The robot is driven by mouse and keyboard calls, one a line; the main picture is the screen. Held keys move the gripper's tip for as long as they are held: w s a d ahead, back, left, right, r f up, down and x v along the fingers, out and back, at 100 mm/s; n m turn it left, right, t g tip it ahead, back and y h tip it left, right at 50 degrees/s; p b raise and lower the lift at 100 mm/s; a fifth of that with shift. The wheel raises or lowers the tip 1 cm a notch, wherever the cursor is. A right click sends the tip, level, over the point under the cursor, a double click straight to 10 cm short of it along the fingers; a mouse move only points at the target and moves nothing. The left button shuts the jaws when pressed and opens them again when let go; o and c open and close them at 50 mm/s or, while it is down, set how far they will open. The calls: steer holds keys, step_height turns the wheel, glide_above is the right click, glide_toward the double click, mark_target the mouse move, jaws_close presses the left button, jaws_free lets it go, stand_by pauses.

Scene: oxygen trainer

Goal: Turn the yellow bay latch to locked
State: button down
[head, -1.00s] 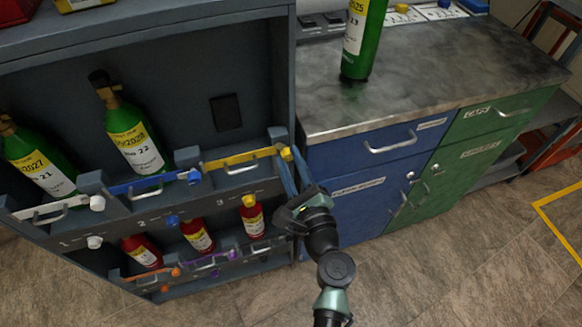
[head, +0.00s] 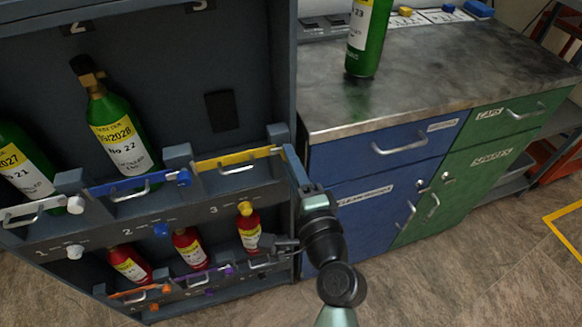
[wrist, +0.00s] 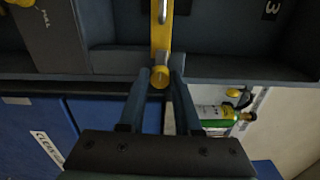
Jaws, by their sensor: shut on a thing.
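The yellow bay latch is a flat yellow bar (head: 235,160) lying across the front of the right-hand bay, its right end at the cabinet's side post. Its round yellow knob (wrist: 159,77) shows in the wrist view between my fingertips. My gripper (head: 288,152) reaches up from below right and is shut on the knob, which the fingers hide in the head view. The bar (wrist: 161,30) runs away from the knob in the wrist view. The bay behind the latch holds no bottle that I can see.
A blue latch (head: 135,184) and a white latch (head: 35,209) cross the bays to the left, with green bottles (head: 118,135) behind. Small red bottles (head: 188,250) stand below. A blue cabinet (head: 370,190) is close on the right; a green bottle (head: 368,40) stands on its counter.

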steer(key=shift+n, duration=0.4)
steer(key=c, duration=0.6)
jaws_free()
steer(key=b+v, duration=0.1)
steer(key=v, duration=1.2)
steer(key=shift+w+r, duration=0.1)
